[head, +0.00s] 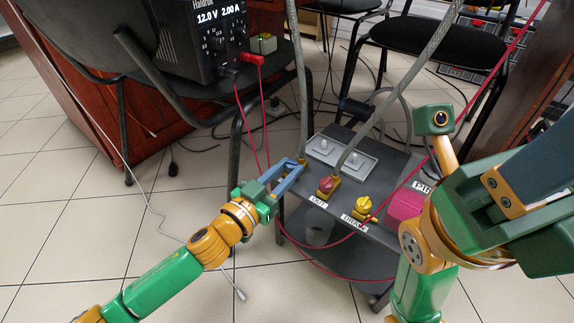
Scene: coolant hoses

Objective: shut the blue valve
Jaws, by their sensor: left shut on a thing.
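My left gripper (288,177) reaches from the lower left to the left front edge of the grey cart (350,225). Its blue-grey fingers are shut at the left valve position, beside the brass end of a grey braided hose (303,110). The blue valve is largely hidden there by the fingers; which way its handle points cannot be told. The red valve (326,186) stands just right of the fingers, behind a label reading OUT. The yellow valve (364,206) is further right, by the DRAIN label. My right arm is at the right; its gripper does not show.
A grey plate with two knobs (341,153) and a pink box (404,204) sit on the cart. A second braided hose (400,88) rises behind the red valve. Red cables hang around the cart. A black power supply (200,38) stands on a chair at upper left.

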